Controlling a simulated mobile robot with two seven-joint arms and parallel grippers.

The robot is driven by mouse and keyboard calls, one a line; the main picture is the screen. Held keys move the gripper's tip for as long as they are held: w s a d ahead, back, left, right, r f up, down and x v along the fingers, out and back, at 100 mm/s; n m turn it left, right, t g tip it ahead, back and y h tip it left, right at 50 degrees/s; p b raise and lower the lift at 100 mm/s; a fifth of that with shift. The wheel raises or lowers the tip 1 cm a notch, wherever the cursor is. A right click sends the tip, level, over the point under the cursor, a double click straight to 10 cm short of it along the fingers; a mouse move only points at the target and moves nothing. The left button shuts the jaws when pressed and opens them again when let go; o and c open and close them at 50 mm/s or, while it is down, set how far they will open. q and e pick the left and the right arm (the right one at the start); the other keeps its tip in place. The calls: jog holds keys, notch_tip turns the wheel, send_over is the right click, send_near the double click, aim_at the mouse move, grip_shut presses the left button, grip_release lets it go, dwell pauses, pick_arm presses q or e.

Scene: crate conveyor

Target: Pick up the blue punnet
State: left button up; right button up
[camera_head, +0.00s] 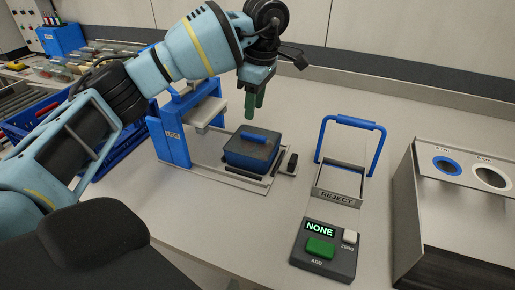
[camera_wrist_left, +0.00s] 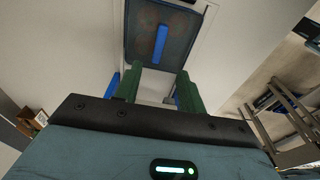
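The blue punnet (camera_head: 248,155) sits on the tray of the blue-framed station (camera_head: 170,140). It has a dark lid with a raised blue bar handle (camera_head: 254,137). In the left wrist view the punnet (camera_wrist_left: 139,40) is at the top, with its blue bar (camera_wrist_left: 160,43) lying between the lines of the fingers. My left gripper (camera_head: 254,104) has green fingers pointing down, above the punnet and apart from it. In the left wrist view the fingers of the left gripper (camera_wrist_left: 159,88) are spread with nothing between them. My right gripper is not in view.
A blue-handled REJECT frame (camera_head: 340,196) stands right of the station. A button box (camera_head: 322,250) reading NONE is in front of it. A metal box (camera_head: 455,205) with two round holes is at the right. A blue crate (camera_head: 118,158) is at the left.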

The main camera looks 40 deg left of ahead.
aim_at(253, 135)
pick_arm(q)
notch_tip(253, 135, down, 2)
jog(key=shift+s+a+f, duration=0.1)
jog(key=shift+a+f, duration=0.05)
jog(key=shift+f, duration=0.05)
jog(key=shift+w+f, duration=0.2)
jog(key=shift+f, duration=2.45)
grip_shut()
